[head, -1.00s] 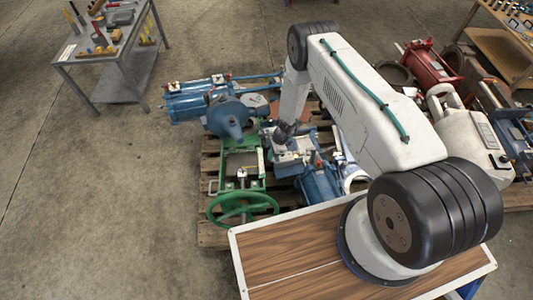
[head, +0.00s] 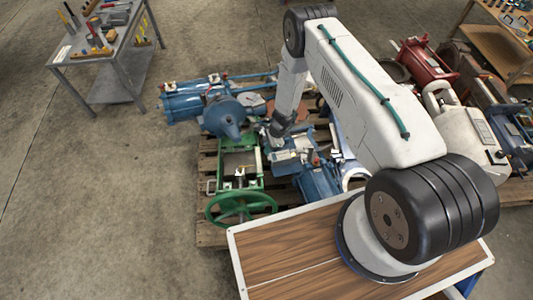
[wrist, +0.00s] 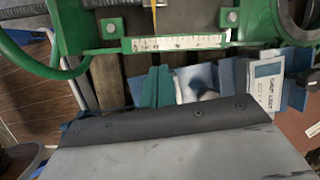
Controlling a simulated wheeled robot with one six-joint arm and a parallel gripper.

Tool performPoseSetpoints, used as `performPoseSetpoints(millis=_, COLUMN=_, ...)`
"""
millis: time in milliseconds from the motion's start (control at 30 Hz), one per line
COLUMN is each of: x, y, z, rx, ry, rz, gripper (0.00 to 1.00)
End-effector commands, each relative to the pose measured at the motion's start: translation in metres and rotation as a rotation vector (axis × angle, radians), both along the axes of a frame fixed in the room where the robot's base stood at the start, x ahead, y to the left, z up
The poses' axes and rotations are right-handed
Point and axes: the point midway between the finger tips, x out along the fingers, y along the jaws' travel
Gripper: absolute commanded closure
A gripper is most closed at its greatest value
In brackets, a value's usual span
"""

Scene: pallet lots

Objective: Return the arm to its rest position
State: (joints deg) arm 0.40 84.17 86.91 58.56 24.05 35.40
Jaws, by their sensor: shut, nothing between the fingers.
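My arm reaches from its mount over the wood-topped deck out to the pallet. The arm is bent at the elbow, with the forearm pointing down. My gripper (head: 273,138) is small and dark at the end of it, low over the pallet among blue and grey machine parts. It is shut with nothing in it. Whether it touches the parts beneath cannot be told. The wrist view shows a green frame with a white scale strip (wrist: 178,42) close by, and a large grey surface with a dark edge fills the lower part.
A green valve with a handwheel (head: 240,207) stands near the pallet's front, left of my gripper. Blue cylinders (head: 195,100) lie behind it. A tool table (head: 108,45) is at upper left. Red and grey machinery (head: 425,62) lies at right. The floor at left is clear.

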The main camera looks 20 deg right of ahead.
Motion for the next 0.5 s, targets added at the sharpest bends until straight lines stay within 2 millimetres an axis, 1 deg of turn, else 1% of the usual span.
performPoseSetpoints(millis=33, x=0.003, y=0.0, z=0.015, rx=0.0, ry=-0.004, rz=0.001, gripper=1.0)
performPoseSetpoints(millis=200, x=0.006, y=0.0, z=0.055, rx=0.0, ry=-0.004, rz=0.0, gripper=1.0)
performPoseSetpoints(millis=333, x=0.008, y=0.001, z=0.079, rx=-0.001, ry=-0.003, rz=0.001, gripper=1.0)
performPoseSetpoints(millis=500, x=0.009, y=0.001, z=0.097, rx=0.0, ry=-0.001, rz=0.002, gripper=1.0)
